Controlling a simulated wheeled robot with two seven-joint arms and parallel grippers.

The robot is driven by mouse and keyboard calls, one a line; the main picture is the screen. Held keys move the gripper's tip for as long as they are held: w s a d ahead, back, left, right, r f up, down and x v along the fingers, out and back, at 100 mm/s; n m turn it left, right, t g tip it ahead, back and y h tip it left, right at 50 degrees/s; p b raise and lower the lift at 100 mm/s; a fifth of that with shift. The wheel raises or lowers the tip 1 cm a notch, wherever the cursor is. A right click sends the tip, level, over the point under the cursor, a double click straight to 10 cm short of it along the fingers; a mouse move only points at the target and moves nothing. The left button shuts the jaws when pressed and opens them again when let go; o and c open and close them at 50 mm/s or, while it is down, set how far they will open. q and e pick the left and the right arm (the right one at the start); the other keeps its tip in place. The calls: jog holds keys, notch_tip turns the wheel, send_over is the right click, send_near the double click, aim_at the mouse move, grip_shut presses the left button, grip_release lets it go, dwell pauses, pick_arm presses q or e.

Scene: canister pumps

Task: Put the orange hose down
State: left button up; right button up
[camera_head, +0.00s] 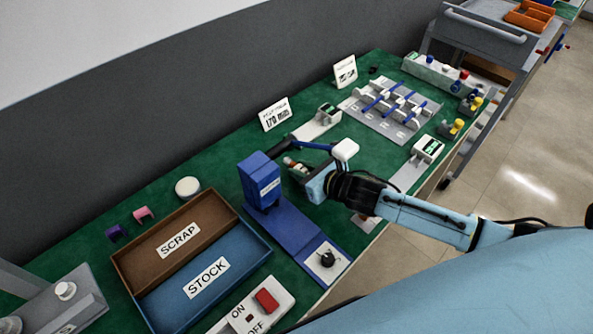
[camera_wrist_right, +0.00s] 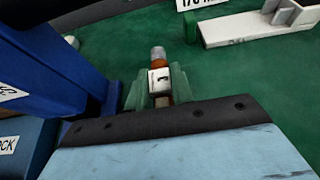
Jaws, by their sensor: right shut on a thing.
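The orange hose (camera_wrist_right: 158,79) is a short piece with a white label and a grey tip. It stands between the two green-grey fingers of my right gripper (camera_wrist_right: 157,92), which are shut on it. In the head view the right gripper (camera_head: 302,172) is above the green bench, just right of the blue upright box. Only the hose's small pale and reddish end (camera_head: 290,162) shows there. I cannot tell whether the hose touches the bench. My left gripper is not in view.
The blue box (camera_head: 259,178) stands close left of the gripper. Brown SCRAP (camera_head: 158,226) and blue STOCK (camera_head: 243,268) trays lie at lower left. A white scale-like unit (camera_head: 316,127) and sign (camera_head: 275,115) stand behind. Green bench (camera_head: 225,170) is bare behind the blue box.

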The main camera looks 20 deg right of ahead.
jog(key=shift+w+a+f, duration=0.2)
jog(key=shift+w+f, duration=0.25)
jog(key=shift+w, duration=0.05)
jog(key=shift+w+a+f, duration=0.15)
jog(key=shift+w+f, duration=0.3)
jog(key=o, duration=0.5)
jog(key=shift+f+b, duration=0.15)
jog(key=shift+b, duration=0.15)
jog(key=o, duration=0.5)
